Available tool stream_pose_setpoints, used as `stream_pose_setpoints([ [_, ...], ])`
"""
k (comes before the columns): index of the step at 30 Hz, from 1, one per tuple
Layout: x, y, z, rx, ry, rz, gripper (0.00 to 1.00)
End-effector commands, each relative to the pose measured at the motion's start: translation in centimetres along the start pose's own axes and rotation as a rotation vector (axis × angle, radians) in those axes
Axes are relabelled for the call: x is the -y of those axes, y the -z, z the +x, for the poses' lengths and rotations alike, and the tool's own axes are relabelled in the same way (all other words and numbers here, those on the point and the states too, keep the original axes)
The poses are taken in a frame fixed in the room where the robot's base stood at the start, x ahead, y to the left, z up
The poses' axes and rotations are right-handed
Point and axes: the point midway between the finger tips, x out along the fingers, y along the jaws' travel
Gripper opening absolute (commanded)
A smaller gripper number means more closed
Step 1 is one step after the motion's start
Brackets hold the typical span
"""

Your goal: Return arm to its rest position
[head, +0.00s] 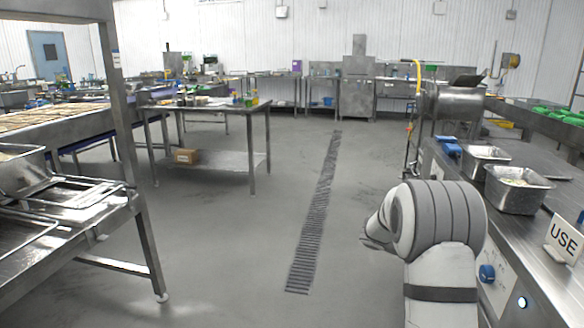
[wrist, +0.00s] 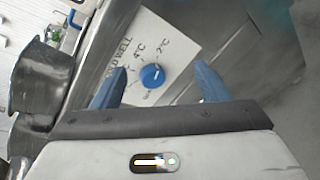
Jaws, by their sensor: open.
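My gripper (wrist: 160,82) shows in the wrist view with its two blue fingers spread apart and nothing between them. Beyond the fingers is the front panel of the steel counter, with a white dial label (wrist: 150,50) and a blue knob (wrist: 152,76). The fingers look apart from the panel, but the exact gap is hard to tell. In the head view my arm is raised and bent beside the counter's front edge, and it hides the gripper there. The blue knob also shows in the head view (head: 487,273).
The steel counter (head: 535,240) on the right holds a pan with pale food (head: 515,195), another steel pan (head: 485,160) and a "USE" sign (head: 563,240). A steel rack (head: 60,235) stands at the left. The floor around the drain grate (head: 318,215) is clear.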

Motion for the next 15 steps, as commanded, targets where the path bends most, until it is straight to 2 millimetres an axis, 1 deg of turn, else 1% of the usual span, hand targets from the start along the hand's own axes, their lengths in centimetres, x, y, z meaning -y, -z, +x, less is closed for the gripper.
stream_pose_setpoints([
  [1, -1.0, -3.3, -1.6, -0.043, 0.057, 0.022, 0.68],
  [3, -0.4, -6.3, -3.2, -0.103, 0.144, 0.048, 0.68],
  [5, 0.2, -8.7, -4.5, -0.156, 0.219, 0.072, 0.68],
  [6, 0.6, -10.3, -5.5, -0.191, 0.267, 0.089, 0.68],
  [8, 1.3, -12.6, -7.0, -0.246, 0.34, 0.117, 0.68],
  [9, 1.8, -14.1, -8.0, -0.282, 0.389, 0.135, 0.68],
  [11, 2.5, -16.3, -9.6, -0.338, 0.46, 0.165, 0.68],
  [12, 3.1, -17.8, -10.6, -0.375, 0.507, 0.186, 0.68],
  [14, 3.9, -19.9, -12.2, -0.43, 0.579, 0.218, 0.68],
  [15, 4.4, -21.3, -13.3, -0.468, 0.625, 0.241, 0.68],
])
